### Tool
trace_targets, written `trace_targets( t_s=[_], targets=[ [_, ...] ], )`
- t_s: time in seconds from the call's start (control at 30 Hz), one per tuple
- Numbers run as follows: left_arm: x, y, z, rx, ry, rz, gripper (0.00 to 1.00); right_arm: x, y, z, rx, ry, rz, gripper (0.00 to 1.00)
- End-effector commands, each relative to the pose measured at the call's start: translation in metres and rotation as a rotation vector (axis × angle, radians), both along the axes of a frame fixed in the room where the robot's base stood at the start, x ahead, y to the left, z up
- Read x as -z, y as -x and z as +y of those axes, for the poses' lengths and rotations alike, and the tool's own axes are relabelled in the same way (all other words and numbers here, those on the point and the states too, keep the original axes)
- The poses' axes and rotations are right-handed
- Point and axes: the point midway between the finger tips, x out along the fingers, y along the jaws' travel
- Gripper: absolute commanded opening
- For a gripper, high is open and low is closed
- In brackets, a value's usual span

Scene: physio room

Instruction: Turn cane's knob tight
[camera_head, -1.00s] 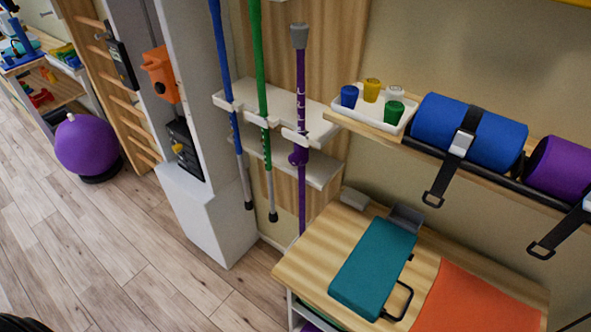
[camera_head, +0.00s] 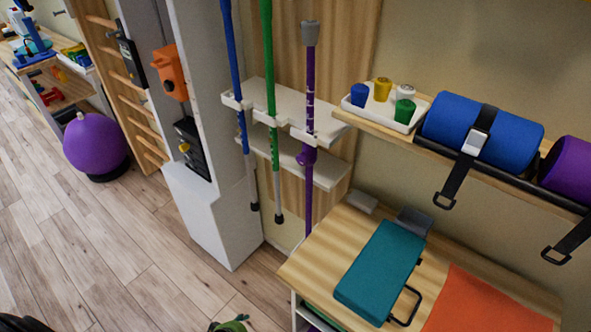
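Several canes hang upright in a white rack (camera_head: 290,103) on the wooden wall panel. The purple cane (camera_head: 309,82) is the rightmost, with a grey tip on top and a purple knob (camera_head: 306,157) on its shaft just below the rack's upper shelf. The green cane (camera_head: 268,60) is in the middle and the blue cane (camera_head: 232,60) is on the left. Whether any knob is loose or tight cannot be told.
A wooden table (camera_head: 345,235) with a teal block (camera_head: 380,270) and an orange cloth (camera_head: 480,305) stands in front at right. A shelf above holds a white tray (camera_head: 375,112) of coloured cups and a blue roll (camera_head: 500,135).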

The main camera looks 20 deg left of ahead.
Motion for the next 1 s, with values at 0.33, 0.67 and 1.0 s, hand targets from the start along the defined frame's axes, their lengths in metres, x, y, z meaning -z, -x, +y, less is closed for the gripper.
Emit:
trace_targets(
  t_s=[0.33,0.67,1.0],
  targets=[
    [-0.275,-0.23,-0.006,-0.802,1.281,-0.264,0.57,0.029,0.0,0.0,0.0,0.0,0.0,0.4],
    [-0.414,-0.25,-0.024,-0.839,1.858,-0.068,0.57,0.035,0.0,0.0,0.0,0.0,0.0,0.4],
    [-0.417,-0.293,-0.046,-0.839,1.867,-0.064,0.57,0.03,0.0,0.0,0.0,0.0,0.0,0.4]
  ],
)
